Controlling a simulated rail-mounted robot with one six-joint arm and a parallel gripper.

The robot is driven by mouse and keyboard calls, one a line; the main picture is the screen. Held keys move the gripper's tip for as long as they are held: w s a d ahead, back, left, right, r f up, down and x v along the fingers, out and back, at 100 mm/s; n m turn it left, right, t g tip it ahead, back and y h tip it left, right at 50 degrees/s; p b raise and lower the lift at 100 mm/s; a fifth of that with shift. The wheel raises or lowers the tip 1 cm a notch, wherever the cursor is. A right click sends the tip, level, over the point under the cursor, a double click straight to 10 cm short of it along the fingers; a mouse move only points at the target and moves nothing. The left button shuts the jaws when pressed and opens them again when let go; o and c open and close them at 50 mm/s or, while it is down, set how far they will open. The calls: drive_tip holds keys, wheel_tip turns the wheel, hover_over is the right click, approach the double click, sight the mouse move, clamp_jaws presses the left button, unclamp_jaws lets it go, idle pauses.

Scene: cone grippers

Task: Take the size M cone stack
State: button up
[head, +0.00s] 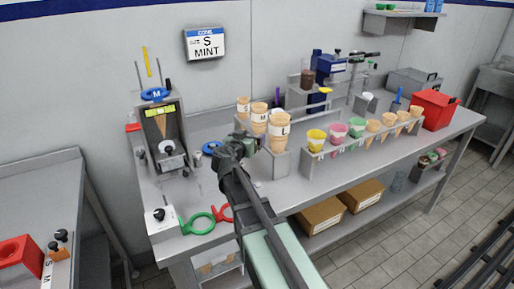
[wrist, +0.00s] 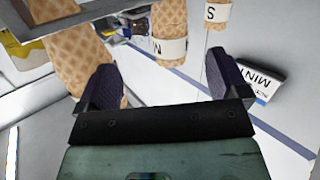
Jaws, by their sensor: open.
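The size M cone stack (head: 260,117) is a tan waffle stack with a white M band, standing in the metal cone rack between the S stack (head: 243,106) and the L stack (head: 279,131). In the wrist view the M stack (wrist: 171,20) lies beyond my fingertips, roughly in line with the gap between them. My gripper (head: 238,147) is in front of the rack, low and left of the stacks. In the wrist view my gripper (wrist: 165,80) is open, with nothing between its fingers. The left finger overlaps a larger cone (wrist: 75,50), whose label is hidden.
A wall sign (head: 205,44) reads CONE S MINT. A cone holder with colored cups and cones (head: 357,128) runs to the right of the stacks. A red box (head: 433,108) stands at the far right. A dispenser marked M (head: 160,125) stands at the left.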

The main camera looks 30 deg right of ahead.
sight(257, 124)
drive_tip(key=w+d+t, duration=0.1)
drive_tip(key=w+d, duration=0.3)
drive_tip(key=w, duration=0.1)
drive_tip(key=w+d+t, duration=0.1)
drive_tip(key=w+d, duration=0.3)
drive_tip(key=d, duration=0.1)
drive_tip(key=shift+w+d+f+b, duration=0.1)
drive_tip(key=shift+w+d+b, duration=0.1)
drive_tip(key=shift+w+b, duration=0.15)
drive_tip(key=c, duration=0.8)
